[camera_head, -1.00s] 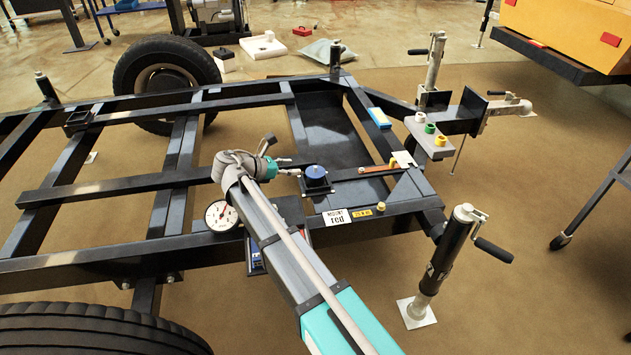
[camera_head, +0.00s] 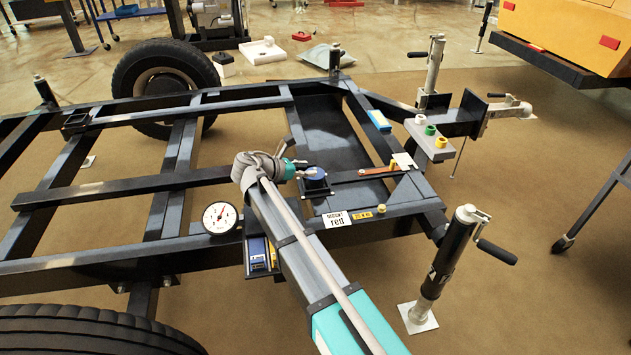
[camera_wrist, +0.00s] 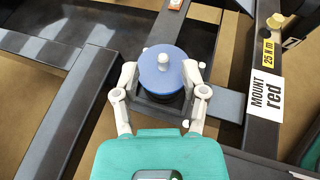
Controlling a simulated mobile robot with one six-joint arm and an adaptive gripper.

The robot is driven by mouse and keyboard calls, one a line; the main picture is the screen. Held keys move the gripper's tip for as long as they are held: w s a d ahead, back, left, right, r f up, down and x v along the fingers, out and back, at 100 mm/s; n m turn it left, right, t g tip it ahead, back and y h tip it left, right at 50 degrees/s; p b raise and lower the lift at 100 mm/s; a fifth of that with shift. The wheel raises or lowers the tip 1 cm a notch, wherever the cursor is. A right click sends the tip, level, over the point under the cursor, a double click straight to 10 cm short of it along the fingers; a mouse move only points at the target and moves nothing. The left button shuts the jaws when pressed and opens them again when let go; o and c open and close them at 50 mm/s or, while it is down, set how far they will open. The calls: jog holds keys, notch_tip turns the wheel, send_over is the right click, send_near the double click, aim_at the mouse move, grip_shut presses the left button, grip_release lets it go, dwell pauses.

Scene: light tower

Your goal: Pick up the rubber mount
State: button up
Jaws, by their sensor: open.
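The rubber mount (camera_head: 316,177) is a round piece with a blue top and a dark body, standing on a dark square plate on the trailer frame. In the wrist view the rubber mount (camera_wrist: 163,72) sits at the upper middle, with a pale knob on its blue top. My gripper (camera_wrist: 161,75) is open, with one pale finger on each side of the mount's near part. I cannot tell whether the fingers touch it. In the head view my gripper (camera_head: 302,171) is just left of the mount and partly overlaps it.
A white "MOUNT red" label (camera_head: 336,219) and a yellow tag (camera_head: 362,215) lie right of the mount. A dial gauge (camera_head: 220,217) stands on the frame's left. An orange-handled tool (camera_head: 376,171) and a blue block (camera_head: 378,119) lie farther right. A tray (camera_head: 262,262) hangs below my arm.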

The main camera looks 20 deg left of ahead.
aim_at(313, 169)
jog(key=shift+b+x, duration=0.45)
jog(key=shift+x, duration=1.2)
jog(key=shift+s, duration=0.1)
jog(key=shift+c, duration=0.3)
grip_shut()
